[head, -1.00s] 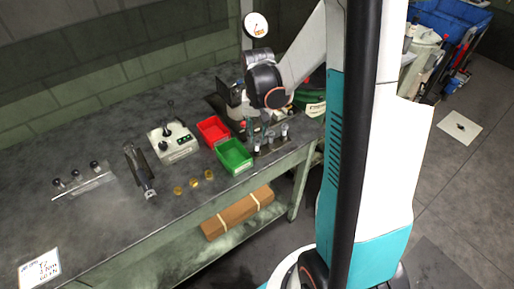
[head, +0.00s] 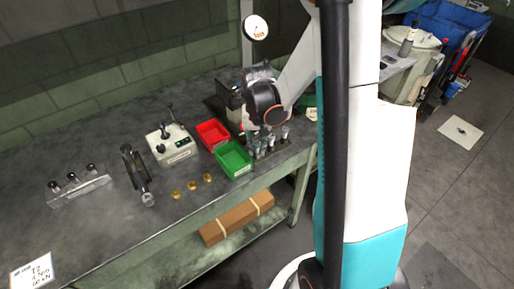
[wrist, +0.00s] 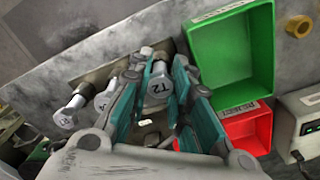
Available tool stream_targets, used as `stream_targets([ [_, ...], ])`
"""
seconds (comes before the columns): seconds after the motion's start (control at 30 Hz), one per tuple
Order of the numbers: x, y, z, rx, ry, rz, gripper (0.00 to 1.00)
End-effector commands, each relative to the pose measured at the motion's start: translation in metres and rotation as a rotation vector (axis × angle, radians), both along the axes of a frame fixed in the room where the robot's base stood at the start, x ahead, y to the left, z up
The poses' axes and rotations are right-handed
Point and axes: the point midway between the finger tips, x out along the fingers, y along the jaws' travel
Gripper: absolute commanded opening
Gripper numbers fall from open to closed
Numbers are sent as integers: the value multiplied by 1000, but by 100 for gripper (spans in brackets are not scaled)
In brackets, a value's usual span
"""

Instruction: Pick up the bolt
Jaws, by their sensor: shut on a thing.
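A grey bolt with a round head marked T2 (wrist: 158,88) stands between the teal-padded fingers of my gripper (wrist: 162,76) in the wrist view. The gripper is shut on this bolt. Several similar bolts stand close by in a row, including one on the left (wrist: 70,112) and one just beyond the fingers (wrist: 145,53). In the head view my gripper (head: 262,131) is low over this row at the bench's front right edge, with a bolt (head: 285,132) to its right. The held bolt's lower end is hidden.
A green bin (head: 234,158) and a red bin (head: 212,134) stand just left of my gripper. A control box (head: 172,146), brass rings (head: 192,185) and a rack of dark-topped parts (head: 80,184) are farther left. The bench front (head: 110,235) is mostly clear.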

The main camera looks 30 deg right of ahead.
Motion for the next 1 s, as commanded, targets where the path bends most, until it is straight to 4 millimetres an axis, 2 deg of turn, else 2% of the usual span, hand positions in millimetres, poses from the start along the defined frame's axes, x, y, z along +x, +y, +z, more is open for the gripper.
stream_targets([
  [0.17,0,0,5,0,0,0,0],
  [0.37,0,0,27,0,0,0,0],
  [0.57,0,0,70,0,0,0,0],
  [0.8,0,0,135,0,0,0,0],
  [1.0,0,0,175,0,0,0,0],
])
